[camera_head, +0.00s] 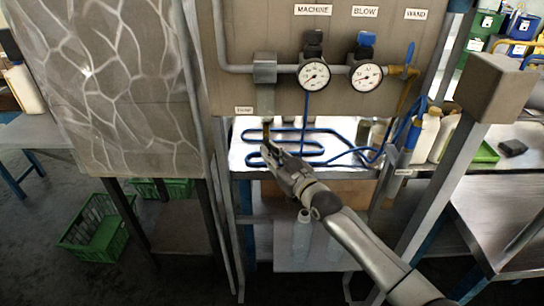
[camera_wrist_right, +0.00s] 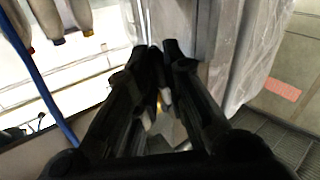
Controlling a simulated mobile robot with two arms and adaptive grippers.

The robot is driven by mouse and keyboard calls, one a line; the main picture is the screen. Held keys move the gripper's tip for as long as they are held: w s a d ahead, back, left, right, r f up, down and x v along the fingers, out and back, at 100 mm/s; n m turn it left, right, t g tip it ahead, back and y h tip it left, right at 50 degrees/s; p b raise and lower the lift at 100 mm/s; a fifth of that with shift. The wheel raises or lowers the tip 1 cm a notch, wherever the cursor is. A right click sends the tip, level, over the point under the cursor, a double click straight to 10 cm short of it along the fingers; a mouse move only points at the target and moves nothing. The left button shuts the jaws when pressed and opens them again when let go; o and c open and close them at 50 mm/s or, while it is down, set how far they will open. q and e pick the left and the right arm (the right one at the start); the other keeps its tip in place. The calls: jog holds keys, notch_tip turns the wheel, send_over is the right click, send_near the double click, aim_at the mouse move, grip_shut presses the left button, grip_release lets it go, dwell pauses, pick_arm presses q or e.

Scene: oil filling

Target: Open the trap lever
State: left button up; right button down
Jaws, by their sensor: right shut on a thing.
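A small label (camera_head: 244,110) on the panel marks the trap, beside a grey block (camera_head: 265,68) with a pipe running down from it. A small yellowish part, which looks like the trap lever (camera_head: 266,130), shows below that pipe. My right gripper (camera_head: 267,150) is at this part and shut on it. In the right wrist view the dark fingers (camera_wrist_right: 160,50) come close together, with a thin yellowish sliver (camera_wrist_right: 159,101) between them. The fingers hide most of the lever, so its angle cannot be told. My left gripper is not in view.
Two gauges (camera_head: 314,75) (camera_head: 367,77) hang on the panel to the right. Blue tubing (camera_head: 310,130) lies on the bright shelf behind my gripper. White bottles (camera_head: 425,138) stand at the right. A metal post (camera_head: 445,175) rises right of my arm. Green crates (camera_head: 97,228) stand on the floor.

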jog(key=shift+a+f+m+t+y+b, duration=0.1)
jog(key=shift+a+m+t+y+b, duration=0.25)
jog(key=shift+m+b, duration=0.65)
jog(key=c, duration=1.5)
grip_release()
jog(key=shift+s, duration=0.1)
